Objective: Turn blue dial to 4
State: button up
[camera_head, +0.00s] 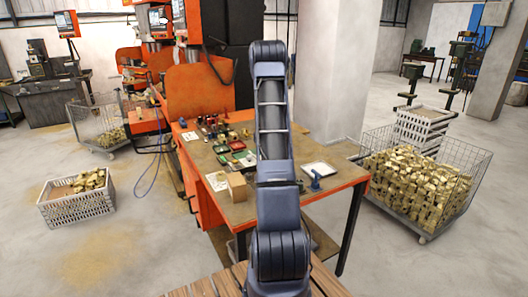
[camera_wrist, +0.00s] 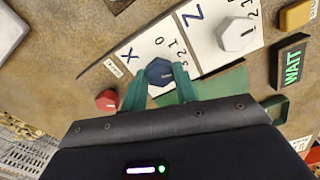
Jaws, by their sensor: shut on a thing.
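The blue dial (camera_wrist: 159,71) shows in the wrist view, on a white panel (camera_wrist: 140,59) marked with an X and small digits, of which 0, 1, 2 and 3 can be made out. A 4 is not clear to me. My gripper (camera_wrist: 159,80) has its two green fingers on either side of the dial and is shut on it. The dial's lower part is hidden between the fingers. In the head view my arm covers the gripper, and I cannot pick out the dial there.
A white dial (camera_wrist: 238,34) by a Z is to the right, a red knob (camera_wrist: 107,100) to the left. The workbench (camera_head: 255,207) holds a cardboard box (camera_head: 239,187) and a white tray (camera_head: 320,169).

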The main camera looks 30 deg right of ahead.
jog(key=m, duration=0.6)
jog(key=shift+w+m, duration=0.1)
jog(key=shift+m, duration=0.2)
dwell(0.5)
jog(key=o, duration=1)
notch_tip(320, 180, up, 11)
jog(key=shift+f, duration=0.1)
